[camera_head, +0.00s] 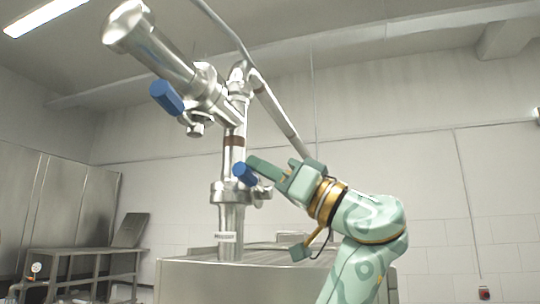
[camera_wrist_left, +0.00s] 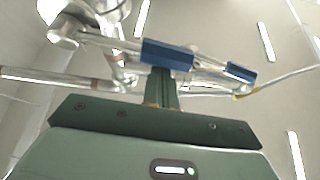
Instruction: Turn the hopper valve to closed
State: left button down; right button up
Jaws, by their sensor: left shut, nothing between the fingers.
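The steel filler has two blue valve handles. The upper blue handle (camera_head: 167,97) is on the tilted steel cylinder (camera_head: 160,52). The lower blue handle (camera_head: 245,174) is on the upright pipe. I cannot tell for sure which one belongs to the hopper valve. My left gripper (camera_head: 256,164) is shut and empty, its fingertips close by the lower handle; I cannot tell whether they touch. In the left wrist view the shut fingers (camera_wrist_left: 163,88) point at a blue handle (camera_wrist_left: 167,54), and a second blue handle (camera_wrist_left: 240,73) is at right. My right gripper is not in view.
The upright pipe (camera_head: 231,215) rises from a steel cabinet (camera_head: 190,278). A thin pipe (camera_head: 280,113) slants down behind my gripper. A steel table (camera_head: 85,254) stands at left. The space right of my arm is clear up to the wall.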

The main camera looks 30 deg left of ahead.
pick_arm(q)
jog(key=shift+s+f+b, duration=0.1)
jog(key=shift+f+b, duration=0.3)
jog(key=shift+f, duration=0.25)
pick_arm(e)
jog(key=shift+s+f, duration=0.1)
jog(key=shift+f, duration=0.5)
